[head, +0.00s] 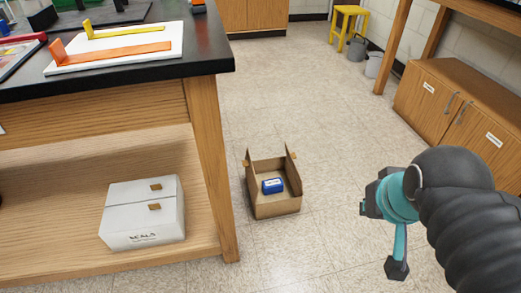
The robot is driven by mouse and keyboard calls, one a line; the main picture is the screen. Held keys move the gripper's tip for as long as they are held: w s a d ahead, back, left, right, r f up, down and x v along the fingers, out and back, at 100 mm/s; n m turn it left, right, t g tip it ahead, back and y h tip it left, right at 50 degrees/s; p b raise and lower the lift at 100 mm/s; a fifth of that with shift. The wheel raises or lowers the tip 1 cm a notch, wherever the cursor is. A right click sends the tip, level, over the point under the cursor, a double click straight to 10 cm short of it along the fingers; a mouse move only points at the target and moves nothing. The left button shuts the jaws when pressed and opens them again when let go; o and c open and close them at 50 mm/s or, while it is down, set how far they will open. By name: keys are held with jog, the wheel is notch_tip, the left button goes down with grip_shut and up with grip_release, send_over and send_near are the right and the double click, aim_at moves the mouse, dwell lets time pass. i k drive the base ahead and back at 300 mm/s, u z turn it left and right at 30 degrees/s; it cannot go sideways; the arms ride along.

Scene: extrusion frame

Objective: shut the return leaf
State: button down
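No part is labelled as the return leaf, so I cannot tell for certain which it is. An open cardboard box (275,208) sits on the floor in the middle of the head view, with narrow flaps standing up at its left (247,159) and right (291,155) sides. A small blue block (272,186) with a white label lies inside it. My gripper (383,236), teal and dark grey, is in the air to the right of the box, apart from it. Its fingers are spread and nothing shows between them.
A black-topped wooden bench (205,50) stands at left, with a white box (145,215) on its lower shelf. Orange (110,52) and yellow (125,31) strips lie on a white board. Wooden cabinets (455,115) stand at right; a yellow stool (350,18) is behind. Floor around the cardboard box is clear.

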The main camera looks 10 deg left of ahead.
aim_at(246, 164)
jog(key=u, duration=0.3)
jog(key=i, duration=0.95)
jog(key=u, duration=0.7)
